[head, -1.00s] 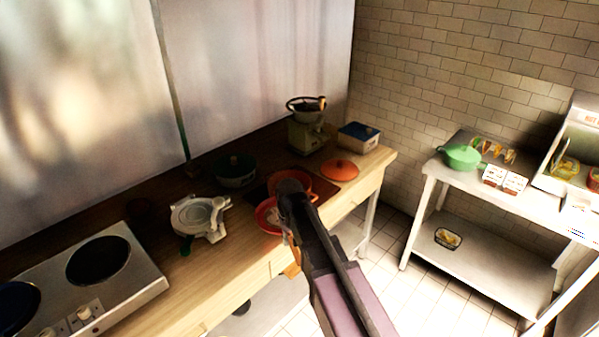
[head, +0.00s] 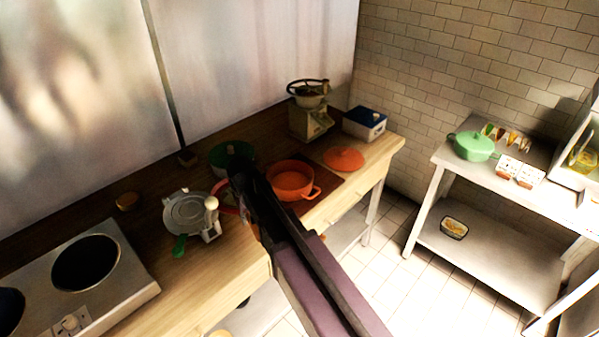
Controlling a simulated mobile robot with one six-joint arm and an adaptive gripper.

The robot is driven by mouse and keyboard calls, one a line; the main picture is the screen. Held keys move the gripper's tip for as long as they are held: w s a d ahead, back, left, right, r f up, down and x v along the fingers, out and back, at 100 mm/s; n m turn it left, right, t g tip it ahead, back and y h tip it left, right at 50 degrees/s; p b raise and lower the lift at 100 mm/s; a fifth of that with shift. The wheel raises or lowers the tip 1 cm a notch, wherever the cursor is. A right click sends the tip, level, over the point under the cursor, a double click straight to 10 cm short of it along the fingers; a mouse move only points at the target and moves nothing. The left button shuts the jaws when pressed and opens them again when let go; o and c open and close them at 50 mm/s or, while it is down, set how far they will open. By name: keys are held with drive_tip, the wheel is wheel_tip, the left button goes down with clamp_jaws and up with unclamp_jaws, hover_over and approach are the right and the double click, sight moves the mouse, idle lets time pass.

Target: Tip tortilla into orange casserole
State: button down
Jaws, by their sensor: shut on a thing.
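The orange casserole (head: 293,184) stands open and upright on a dark board on the wooden counter, and its inside looks empty from here. My gripper (head: 243,178) is just left of it, seen from behind with its fingertips mostly hidden. It is shut on a red pan or dish (head: 224,205), of which only a strip of rim shows at its left side. The tortilla cannot be seen; my gripper and arm cover most of the red dish.
The orange lid (head: 343,158) lies right of the casserole. A tortilla press (head: 190,212) stands at left, a dark green pot (head: 230,156) behind, a grinder (head: 310,118) and a blue-white box (head: 365,123) at the back. A hob (head: 75,275) is at lower left.

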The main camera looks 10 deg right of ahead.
drive_tip(key=shift+w+d, duration=0.15)
drive_tip(key=shift+w, duration=0.05)
idle(0.3)
drive_tip(key=w+d+r+p, duration=0.2)
drive_tip(key=w+d, duration=0.3)
drive_tip(key=d, duration=0.4)
drive_tip(key=w+d+r+p, duration=0.2)
drive_tip(key=w+d, duration=0.4)
drive_tip(key=d, duration=0.3)
drive_tip(key=shift+d+r+m, duration=0.2)
drive_tip(key=shift+d+m, duration=0.05)
drive_tip(key=shift+m, duration=0.05)
drive_tip(key=shift+w, duration=0.1)
drive_tip(key=d+t+h+b, duration=0.1)
drive_tip(key=h+b, duration=0.2)
drive_tip(key=h, duration=0.1)
drive_tip(key=d+t+h+b, duration=0.1)
drive_tip(key=h+b, duration=0.2)
drive_tip(key=h, duration=0.1)
drive_tip(key=w+d+h+b, duration=0.1)
drive_tip(key=h+b, duration=0.2)
drive_tip(key=shift+d+t+h, duration=0.3)
drive_tip(key=shift+t+h, duration=0.1)
